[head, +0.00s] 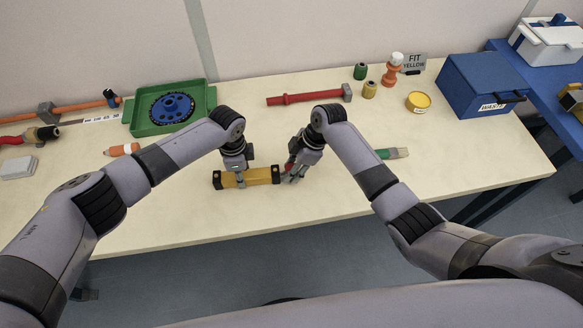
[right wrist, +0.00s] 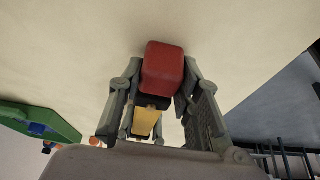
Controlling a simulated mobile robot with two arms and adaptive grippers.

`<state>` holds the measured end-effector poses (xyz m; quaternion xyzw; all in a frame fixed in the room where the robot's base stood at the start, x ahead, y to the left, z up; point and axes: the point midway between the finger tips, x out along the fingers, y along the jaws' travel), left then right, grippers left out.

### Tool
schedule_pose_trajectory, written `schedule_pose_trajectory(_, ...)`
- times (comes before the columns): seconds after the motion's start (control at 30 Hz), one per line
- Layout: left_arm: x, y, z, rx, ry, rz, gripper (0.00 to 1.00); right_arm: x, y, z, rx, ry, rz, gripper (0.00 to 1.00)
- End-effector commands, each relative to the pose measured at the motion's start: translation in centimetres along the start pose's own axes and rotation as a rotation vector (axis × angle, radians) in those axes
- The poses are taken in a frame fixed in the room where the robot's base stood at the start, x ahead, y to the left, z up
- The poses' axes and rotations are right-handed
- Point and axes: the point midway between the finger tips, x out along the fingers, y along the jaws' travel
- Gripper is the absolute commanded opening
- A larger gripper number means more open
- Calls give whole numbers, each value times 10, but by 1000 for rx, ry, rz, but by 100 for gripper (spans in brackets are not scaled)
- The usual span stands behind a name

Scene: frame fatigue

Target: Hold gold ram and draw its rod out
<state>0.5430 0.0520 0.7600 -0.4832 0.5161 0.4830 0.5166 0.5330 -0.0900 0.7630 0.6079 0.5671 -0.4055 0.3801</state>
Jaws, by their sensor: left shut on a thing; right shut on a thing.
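The gold ram (head: 258,178) lies near the table's front edge, a gold bar with black ends. My left gripper (head: 241,180) is shut on its body from above. My right gripper (head: 293,174) is at the ram's right end, shut on a red block-like end (right wrist: 163,68) that I take to be the rod's end. In the right wrist view this red end sits between the fingers (right wrist: 160,95), with the black end and gold body (right wrist: 146,122) behind it. How far the rod is out is hidden by my fingers in the head view.
A green tray (head: 212,97) with a blue disc stands behind. A red-handled tool (head: 305,98), small jars (head: 369,89), a yellow tin (head: 418,102) and a blue waste box (head: 485,83) are further back. A green-handled brush (head: 392,153) lies right of my right gripper.

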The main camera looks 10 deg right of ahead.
Motion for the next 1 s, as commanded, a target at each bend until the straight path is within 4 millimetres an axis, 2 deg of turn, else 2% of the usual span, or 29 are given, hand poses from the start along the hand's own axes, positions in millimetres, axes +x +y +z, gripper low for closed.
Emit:
schedule_pose_trajectory(0.27, 3, 2, 1, -1, -2, 5, 0, 0, 0, 0, 0, 0, -1, 0)
schedule_pose_trajectory(0.63, 3, 2, 1, -1, -2, 4, 0, -1, 0, 3, 1, -1, -1, 0)
schedule_pose_trajectory(0.73, 3, 2, 1, -1, -2, 4, 0, -6, 0, 18, 4, -3, -1, 0)
schedule_pose_trajectory(1.0, 3, 2, 2, -2, -4, 5, 0, -30, 0, 76, 4, -6, 0, 0)
